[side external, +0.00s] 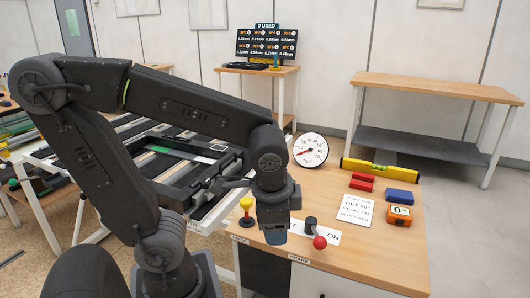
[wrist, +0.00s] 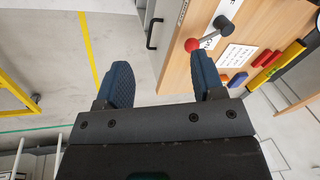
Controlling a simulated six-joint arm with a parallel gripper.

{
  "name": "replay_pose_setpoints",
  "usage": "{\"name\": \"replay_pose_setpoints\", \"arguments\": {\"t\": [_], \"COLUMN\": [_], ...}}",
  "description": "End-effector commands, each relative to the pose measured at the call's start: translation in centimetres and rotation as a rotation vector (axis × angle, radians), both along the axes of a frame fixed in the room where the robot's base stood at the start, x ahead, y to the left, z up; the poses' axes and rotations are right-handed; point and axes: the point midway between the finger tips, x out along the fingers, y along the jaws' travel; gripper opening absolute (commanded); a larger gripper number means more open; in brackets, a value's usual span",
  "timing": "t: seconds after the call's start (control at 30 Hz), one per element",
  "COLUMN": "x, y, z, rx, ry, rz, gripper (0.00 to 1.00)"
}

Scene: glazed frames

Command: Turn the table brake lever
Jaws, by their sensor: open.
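The brake lever has a dark hub (side external: 310,224) and a short rod ending in a red ball knob (side external: 320,243). It stands on the wooden bench over a white label (side external: 333,236), of which I can read "ON" to the right of the knob. In the wrist view the knob (wrist: 191,45) shows by the tip of the right finger, with the hub (wrist: 221,22) beyond it. My gripper (side external: 275,239) is left of the lever in the side view. In the wrist view my gripper (wrist: 160,64) is open, with nothing between its fingers. I cannot tell whether the finger touches the knob.
A round dial (side external: 311,150), a yellow level (side external: 380,169), a white card (side external: 356,211), red blocks (side external: 361,182), a blue block (side external: 399,196) and an orange box (side external: 399,215) are on the bench. A tilted frame table (side external: 208,214) stands left.

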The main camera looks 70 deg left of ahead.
Motion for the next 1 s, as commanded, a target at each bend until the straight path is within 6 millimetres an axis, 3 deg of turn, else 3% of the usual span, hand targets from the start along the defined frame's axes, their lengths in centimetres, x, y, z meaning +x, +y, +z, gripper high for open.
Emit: {"name": "replay_pose_setpoints", "arguments": {"t": [0.6, 1.0], "x": [-0.7, 2.0], "y": [0.0, 3.6], "z": [4.7, 5.2], "rx": [-0.310, -0.193], "ry": [-0.363, -0.193], "rz": [0.320, 0.341], "gripper": [0.62, 0.62]}}
